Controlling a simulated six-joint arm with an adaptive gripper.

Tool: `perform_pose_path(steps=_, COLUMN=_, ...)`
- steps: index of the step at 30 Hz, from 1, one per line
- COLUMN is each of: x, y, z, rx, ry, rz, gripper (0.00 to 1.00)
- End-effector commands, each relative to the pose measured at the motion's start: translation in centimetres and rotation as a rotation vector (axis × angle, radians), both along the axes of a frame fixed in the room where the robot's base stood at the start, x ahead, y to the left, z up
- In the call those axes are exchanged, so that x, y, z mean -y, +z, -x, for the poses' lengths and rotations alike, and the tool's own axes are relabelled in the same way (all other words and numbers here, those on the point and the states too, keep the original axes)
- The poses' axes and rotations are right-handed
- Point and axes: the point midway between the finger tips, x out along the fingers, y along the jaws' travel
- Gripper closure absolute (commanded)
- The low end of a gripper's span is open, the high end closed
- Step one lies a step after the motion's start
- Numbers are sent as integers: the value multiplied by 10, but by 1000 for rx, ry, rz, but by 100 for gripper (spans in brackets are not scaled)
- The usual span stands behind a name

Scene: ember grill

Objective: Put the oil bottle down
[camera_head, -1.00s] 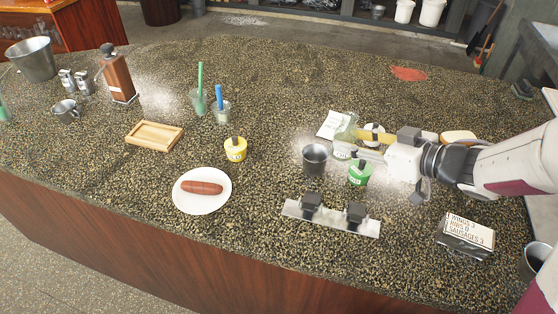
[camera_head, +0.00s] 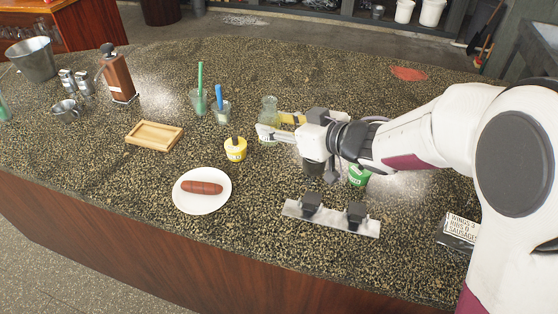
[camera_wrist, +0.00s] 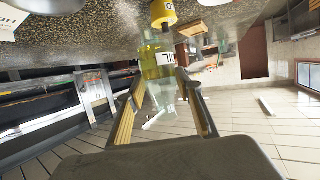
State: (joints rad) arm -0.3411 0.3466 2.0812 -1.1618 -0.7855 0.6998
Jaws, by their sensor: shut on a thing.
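The oil bottle (camera_head: 269,104) is clear glass with yellow-green oil and a white label. My gripper (camera_head: 270,126) is shut around it from the right, near the middle of the counter. In the wrist view the bottle (camera_wrist: 152,60) sits between the two fingers of the gripper (camera_wrist: 166,88), its label partly visible. The bottle looks upright in the head view. I cannot tell whether its base touches the counter.
A yellow pot (camera_head: 235,150) is just left of the bottle. Cups with green and blue handles (camera_head: 220,112) stand behind left. A wooden tray (camera_head: 154,136), a sausage plate (camera_head: 186,203) and a metal rack (camera_head: 330,217) are nearby. A green pot (camera_head: 359,175) is under my arm.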

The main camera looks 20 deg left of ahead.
Motion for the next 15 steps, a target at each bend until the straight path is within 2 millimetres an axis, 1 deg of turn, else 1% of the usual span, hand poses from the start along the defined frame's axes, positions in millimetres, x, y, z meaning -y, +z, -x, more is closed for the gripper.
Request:
perform_pose_path(steps=2, x=-8, y=1, z=-3, rx=0, ry=-16, rz=0, gripper=92)
perform_pose_path(steps=4, x=-9, y=1, z=-8, rx=-3, ry=-40, rz=2, gripper=92)
perform_pose_path(steps=10, x=1, y=1, z=-28, rx=-11, ry=-123, rz=10, gripper=92)
perform_pose_path(steps=15, x=8, y=-2, z=-35, rx=-18, ry=-161, rz=23, gripper=92)
